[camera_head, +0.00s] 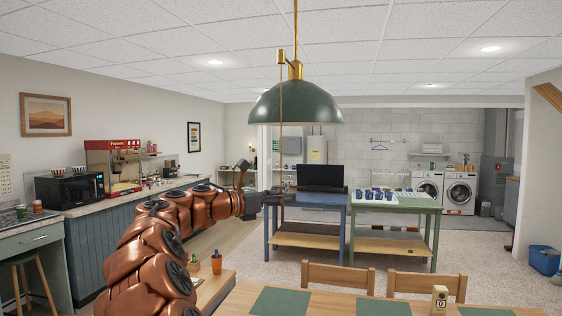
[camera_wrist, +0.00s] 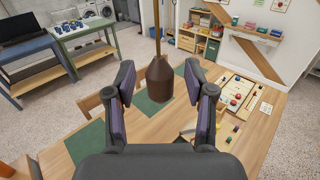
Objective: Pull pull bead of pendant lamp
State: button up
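The pendant lamp (camera_head: 296,106) has a dark green dome shade and hangs from the ceiling on a brass rod. A thin pull cord (camera_head: 281,140) drops from its side arm past the shade to my gripper (camera_head: 279,198). In the wrist view, the brown pull bead (camera_wrist: 160,84) hangs on its cord (camera_wrist: 157,28), in line with the space between the two fingers of my gripper (camera_wrist: 159,70). The fingers are apart, with a visible gap on each side of the bead. The bead's exact depth between them is hard to tell.
A wooden dining table (camera_head: 330,297) with green placemats (camera_head: 282,302) and chairs (camera_head: 338,276) lies below. A small box (camera_head: 439,299) stands on it. The blue workbench (camera_head: 306,199) and green workbench (camera_head: 394,207) stand behind. The counter (camera_head: 105,238) runs along the left.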

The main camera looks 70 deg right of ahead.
jog(key=c, duration=0.8)
jog(key=shift+c, duration=0.2)
jog(key=shift+f, duration=0.95)
jog(key=shift+r+p, duration=0.95)
jog(key=shift+p, duration=0.1)
jog(key=o, duration=0.9)
